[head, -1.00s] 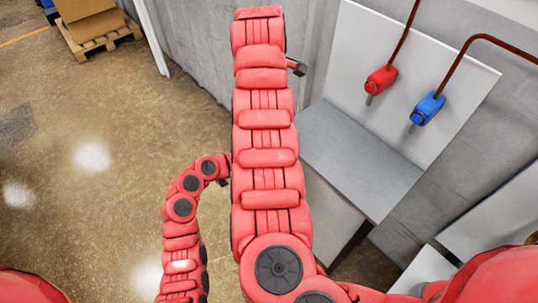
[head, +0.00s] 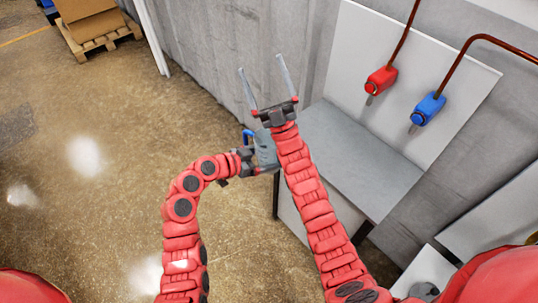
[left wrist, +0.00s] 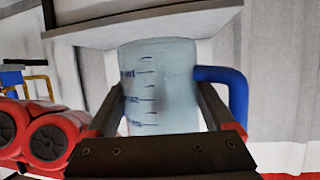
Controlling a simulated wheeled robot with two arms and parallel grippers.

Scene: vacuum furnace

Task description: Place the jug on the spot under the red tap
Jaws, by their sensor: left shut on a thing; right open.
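The jug (head: 266,150) is clear, with dark measuring marks and a blue handle; my right arm partly hides it in the head view. My left gripper (head: 254,160) is shut on the jug, which also fills the middle of the left wrist view (left wrist: 160,85), with a finger on each side and the handle at right. The jug is held off the left end of the grey bench. The red tap (head: 381,80) is on the white back panel above the bench (head: 360,150), whose top below the tap looks bare. My right gripper (head: 260,63) is open and empty, fingers pointing up the picture.
A blue tap (head: 427,108) is to the right of the red tap. My right arm crosses in front of the bench's left part. A pale slab (left wrist: 140,28) shows above the jug in the left wrist view. A pallet with boxes (head: 95,30) stands far off at upper left.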

